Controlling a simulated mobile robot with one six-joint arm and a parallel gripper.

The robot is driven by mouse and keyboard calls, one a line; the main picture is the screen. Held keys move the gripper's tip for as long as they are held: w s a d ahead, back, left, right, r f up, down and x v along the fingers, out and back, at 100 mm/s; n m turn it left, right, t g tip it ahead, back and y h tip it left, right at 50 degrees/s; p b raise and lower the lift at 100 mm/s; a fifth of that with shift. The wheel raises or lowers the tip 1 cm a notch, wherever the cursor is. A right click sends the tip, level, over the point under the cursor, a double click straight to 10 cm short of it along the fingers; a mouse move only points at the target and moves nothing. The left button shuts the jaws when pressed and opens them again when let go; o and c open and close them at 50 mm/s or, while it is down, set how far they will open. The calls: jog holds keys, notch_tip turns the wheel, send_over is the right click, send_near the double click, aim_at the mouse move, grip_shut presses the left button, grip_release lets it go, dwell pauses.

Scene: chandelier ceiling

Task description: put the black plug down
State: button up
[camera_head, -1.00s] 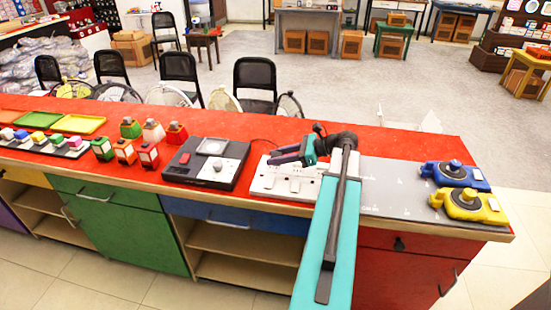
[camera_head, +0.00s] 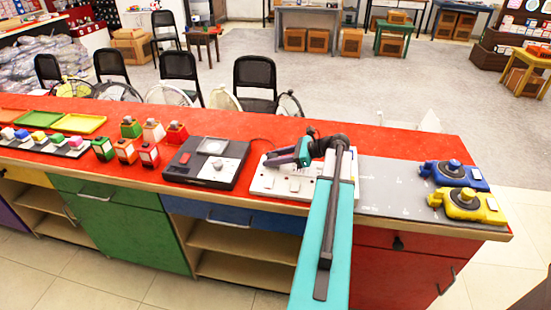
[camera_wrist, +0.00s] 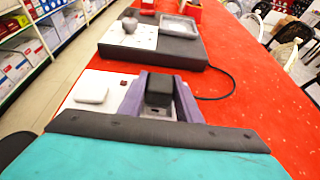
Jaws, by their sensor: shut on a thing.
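The black plug (camera_wrist: 159,92) is between the purple fingers of my gripper (camera_wrist: 158,100) in the wrist view. In the head view my gripper (camera_head: 284,157) is over the white socket board (camera_head: 272,186) on the red counter; the plug is too small to make out there. The same white board (camera_wrist: 92,92) shows beneath and beside the fingers in the wrist view. I cannot tell whether the plug touches the board.
A dark device (camera_head: 207,163) with a red button stands left of the board. A grey panel with blue (camera_head: 455,174) and yellow (camera_head: 467,204) devices lies to the right. The red counter (camera_head: 380,143) is clear behind the board.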

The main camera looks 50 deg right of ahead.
jog(key=shift+f, duration=0.45)
jog(key=o, duration=1.1)
jog(key=shift+f, duration=0.1)
jog(key=b+v, duration=0.1)
jog(key=v, duration=1.1)
jog(key=shift+b, duration=0.3)
